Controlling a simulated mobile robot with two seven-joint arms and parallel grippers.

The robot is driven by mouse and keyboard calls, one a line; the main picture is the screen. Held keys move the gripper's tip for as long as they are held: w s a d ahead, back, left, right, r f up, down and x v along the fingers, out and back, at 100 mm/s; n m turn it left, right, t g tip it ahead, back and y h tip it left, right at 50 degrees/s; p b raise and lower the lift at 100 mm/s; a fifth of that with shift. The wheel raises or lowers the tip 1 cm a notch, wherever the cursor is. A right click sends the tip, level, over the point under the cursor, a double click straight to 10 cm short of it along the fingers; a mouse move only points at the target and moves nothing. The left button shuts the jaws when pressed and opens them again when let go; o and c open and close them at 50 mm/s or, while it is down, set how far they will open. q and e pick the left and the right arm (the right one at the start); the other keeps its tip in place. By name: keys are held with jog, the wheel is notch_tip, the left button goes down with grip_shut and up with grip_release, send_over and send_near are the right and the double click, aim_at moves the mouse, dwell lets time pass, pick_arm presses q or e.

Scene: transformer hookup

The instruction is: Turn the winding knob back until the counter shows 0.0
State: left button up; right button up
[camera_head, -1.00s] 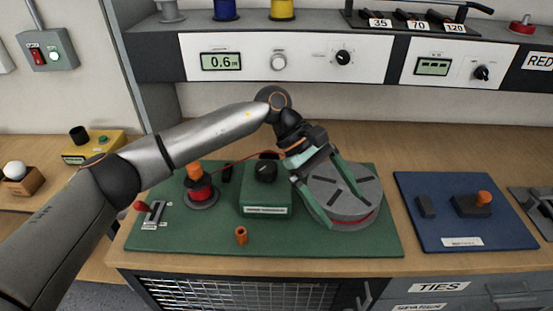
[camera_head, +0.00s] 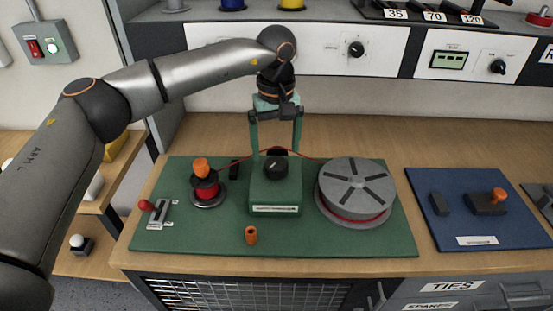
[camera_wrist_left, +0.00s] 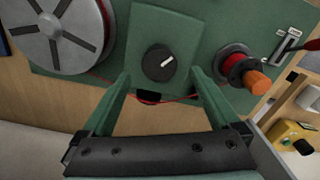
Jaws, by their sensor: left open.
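The green box (camera_head: 275,192) stands on the green mat with a round black knob (camera_head: 276,168) on top. In the left wrist view the knob (camera_wrist_left: 159,62) has a white pointer line aimed to the upper right. My left gripper (camera_head: 275,142) points down over the back of the box, open and empty, its fingers to either side of the knob and apart from it. The grey slotted disc (camera_head: 355,186), with red wire around it, sits right of the box. My right gripper is not in view.
A red spool with an orange cap (camera_head: 206,185) and a red-handled lever (camera_head: 155,210) stand left of the box. Red wire runs from the spool behind the box. An orange piece (camera_head: 251,235) stands in front. A blue mat (camera_head: 465,220) lies at right.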

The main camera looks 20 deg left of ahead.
aim_at(276, 162)
pick_arm(q)
jog(key=shift+f, duration=2.3)
jog(key=c, duration=1.4)
